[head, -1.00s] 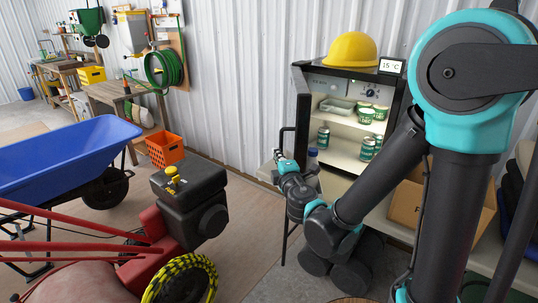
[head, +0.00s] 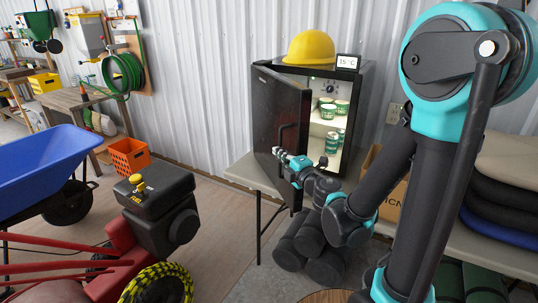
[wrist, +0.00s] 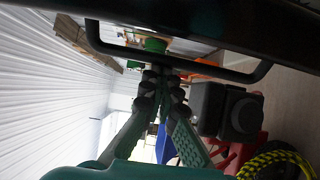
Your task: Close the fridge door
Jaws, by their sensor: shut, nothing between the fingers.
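The small black fridge (head: 352,90) stands on a table with its door (head: 272,108) partly open. The door hinges on the left side, and its black outer face is towards me. Its bar handle (head: 282,138) runs upright on that face; in the wrist view the handle (wrist: 245,76) arches around the fingertips. My gripper (head: 279,153) is shut and empty beside the handle, at the door's outer side. In the wrist view my gripper (wrist: 164,72) has its fingertips together near the bar. I cannot tell whether they touch it.
A yellow hard hat (head: 310,47) and a 15 °C display (head: 347,62) sit on the fridge. Cans (head: 332,143) and tubs (head: 341,107) stand inside. A cardboard box (head: 388,190) and cushions (head: 500,190) lie to the right. A red machine (head: 120,240) stands at left front.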

